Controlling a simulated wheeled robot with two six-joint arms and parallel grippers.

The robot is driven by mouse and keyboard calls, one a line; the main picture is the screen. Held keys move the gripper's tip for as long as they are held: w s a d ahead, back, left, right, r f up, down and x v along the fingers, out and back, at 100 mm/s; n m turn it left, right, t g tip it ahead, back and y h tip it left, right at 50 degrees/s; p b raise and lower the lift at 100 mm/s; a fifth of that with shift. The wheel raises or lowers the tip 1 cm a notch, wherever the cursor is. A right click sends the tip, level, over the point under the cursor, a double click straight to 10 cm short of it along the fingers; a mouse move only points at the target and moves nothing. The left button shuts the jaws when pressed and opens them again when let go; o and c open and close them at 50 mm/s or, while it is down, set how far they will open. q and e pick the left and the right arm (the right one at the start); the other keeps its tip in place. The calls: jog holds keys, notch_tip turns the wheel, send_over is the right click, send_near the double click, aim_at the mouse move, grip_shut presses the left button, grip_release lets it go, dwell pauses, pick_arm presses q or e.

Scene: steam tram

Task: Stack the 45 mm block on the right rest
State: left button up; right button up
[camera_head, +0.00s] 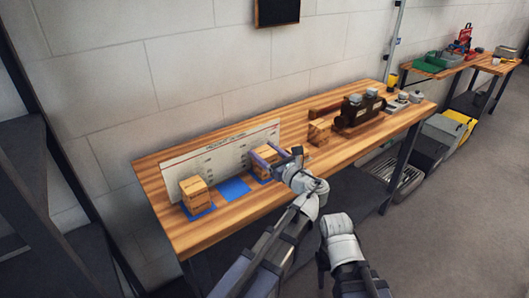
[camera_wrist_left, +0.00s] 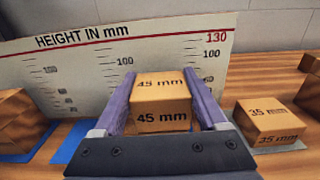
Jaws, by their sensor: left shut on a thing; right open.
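The 45 mm block (camera_wrist_left: 160,95) is a light brown cube, marked on its top and front. My left gripper (camera_head: 268,157) is shut on it, with a purple finger on each side. In the head view the block sits in front of the height board, above a blue rest (camera_head: 260,174) at the right. I cannot tell whether it touches what is below. Another blue rest (camera_head: 233,187) is bare. Brown blocks (camera_head: 194,189) stand on the left blue rest (camera_head: 200,211). A 35 mm block (camera_wrist_left: 272,120) lies right of my left gripper. My right gripper's fingers are not seen.
The white height board (camera_head: 215,152) stands behind the rests on the wooden bench (camera_head: 300,158). A dark tram model (camera_head: 358,110) stands further right, beyond the small block (camera_head: 318,132). The bench front is mostly clear.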

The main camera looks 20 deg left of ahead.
pick_arm(q)
jog(key=shift+f, duration=0.1)
jog(key=o, duration=1.4)
jog(key=shift+r, duration=0.2)
jog(key=shift+r+p, duration=1.05)
jog(key=shift+p, duration=0.2)
jog(key=shift+r, duration=0.1)
jog(key=shift+r+p, duration=2.4)
jog(key=shift+p, duration=0.1)
